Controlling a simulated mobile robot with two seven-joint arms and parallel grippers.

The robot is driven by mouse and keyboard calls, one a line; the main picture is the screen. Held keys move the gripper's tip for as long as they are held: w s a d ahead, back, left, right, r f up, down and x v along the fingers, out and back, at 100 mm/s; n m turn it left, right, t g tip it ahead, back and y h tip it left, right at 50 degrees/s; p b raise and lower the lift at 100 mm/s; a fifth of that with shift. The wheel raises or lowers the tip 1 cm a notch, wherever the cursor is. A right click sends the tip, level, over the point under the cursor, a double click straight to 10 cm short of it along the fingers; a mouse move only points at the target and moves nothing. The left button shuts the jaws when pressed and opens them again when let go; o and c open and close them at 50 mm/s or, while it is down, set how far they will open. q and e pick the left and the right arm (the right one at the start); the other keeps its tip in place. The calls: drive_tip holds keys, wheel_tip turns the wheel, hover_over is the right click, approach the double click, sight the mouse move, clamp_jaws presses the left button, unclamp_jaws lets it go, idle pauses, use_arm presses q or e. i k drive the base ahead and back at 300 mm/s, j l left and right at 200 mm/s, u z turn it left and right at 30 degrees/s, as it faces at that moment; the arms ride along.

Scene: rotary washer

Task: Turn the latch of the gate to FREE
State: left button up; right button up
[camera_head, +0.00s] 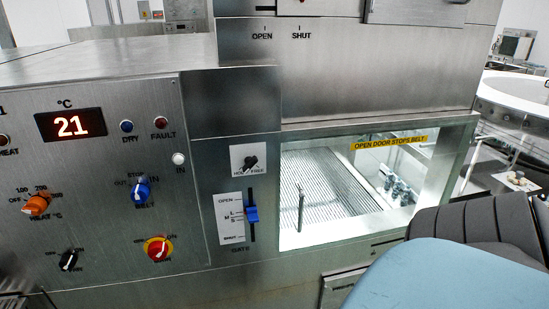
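The gate latch (250,163) is a small black knob on a white plate, above the gate slider. Lettering below it seems to read HOLD at left and FREE at right; the knob partly covers it, and I cannot tell for sure which word it points to. The gate slider (252,214) has a blue handle in a vertical slot, about midway between OPEN above and SHUT below. Neither of my grippers shows clearly in the head view.
The control panel (100,135) at left has an orange HEAT knob (37,205), a blue BELT knob (141,191) and a red-yellow knob (157,248). A window (330,190) shows a ribbed belt. A large blue and dark grey body covers the lower right. The latch's front is unobstructed.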

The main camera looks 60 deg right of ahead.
sight(249, 162)
drive_tip(key=z, duration=1.5)
